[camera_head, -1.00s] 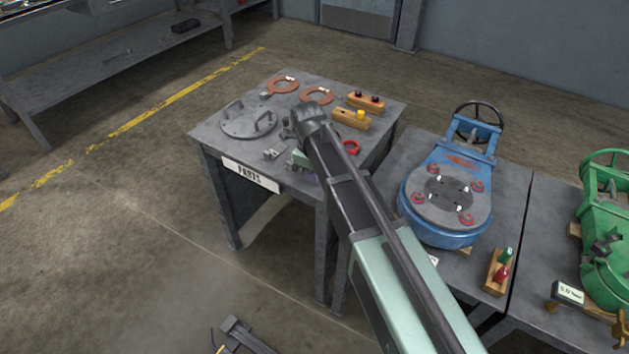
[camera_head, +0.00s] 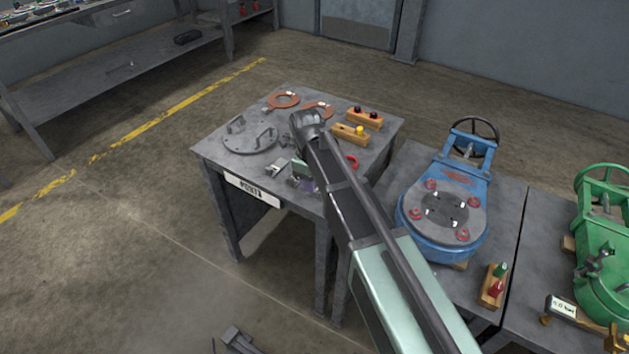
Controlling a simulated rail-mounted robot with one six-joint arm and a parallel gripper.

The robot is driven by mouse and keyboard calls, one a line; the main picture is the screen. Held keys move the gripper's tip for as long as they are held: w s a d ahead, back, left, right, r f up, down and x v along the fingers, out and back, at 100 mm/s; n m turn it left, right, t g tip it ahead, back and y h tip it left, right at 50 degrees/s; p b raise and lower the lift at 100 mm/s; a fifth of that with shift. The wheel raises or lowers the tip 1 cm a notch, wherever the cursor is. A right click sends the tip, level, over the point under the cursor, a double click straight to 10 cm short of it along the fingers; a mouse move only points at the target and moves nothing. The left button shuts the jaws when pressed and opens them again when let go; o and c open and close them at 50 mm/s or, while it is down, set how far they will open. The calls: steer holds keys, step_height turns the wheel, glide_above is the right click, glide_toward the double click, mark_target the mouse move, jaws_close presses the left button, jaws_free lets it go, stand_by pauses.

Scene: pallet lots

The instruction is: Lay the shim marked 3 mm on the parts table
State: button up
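The parts table (camera_head: 210,152) is a grey table with a white sign on its front edge. My arm reaches over its front right part. My gripper (camera_head: 302,172) is low at the table's front edge, partly hidden by my own arm, and its fingers are too small to read. Small metal pieces (camera_head: 273,169) lie on the table just left of my gripper. I cannot make out a 3 mm marking on any piece, and I cannot tell whether a shim is in my gripper.
A round grey plate with handles (camera_head: 250,136), copper-coloured rings (camera_head: 283,100), wooden blocks with coloured knobs (camera_head: 350,134) and a red ring (camera_head: 351,161) occupy the table. A blue valve (camera_head: 443,222) and a green valve (camera_head: 601,245) stand to the right.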

step_height(320, 180, up, 9)
steer(key=p, duration=0.7)
steer(key=shift+w+a, duration=0.25)
steer(key=shift+a, duration=0.2)
steer(key=shift+d+f, duration=0.1)
steer(key=s+d+n+y, duration=0.1)
steer(key=s+d+n, duration=1.7)
steer(key=n, duration=0.6)
step_height(320, 180, up, 8)
steer(key=w+p, duration=0.1)
steer(key=p, duration=0.7)
steer(key=shift+w+d+t, duration=0.15)
steer(key=shift+d+t, duration=0.25)
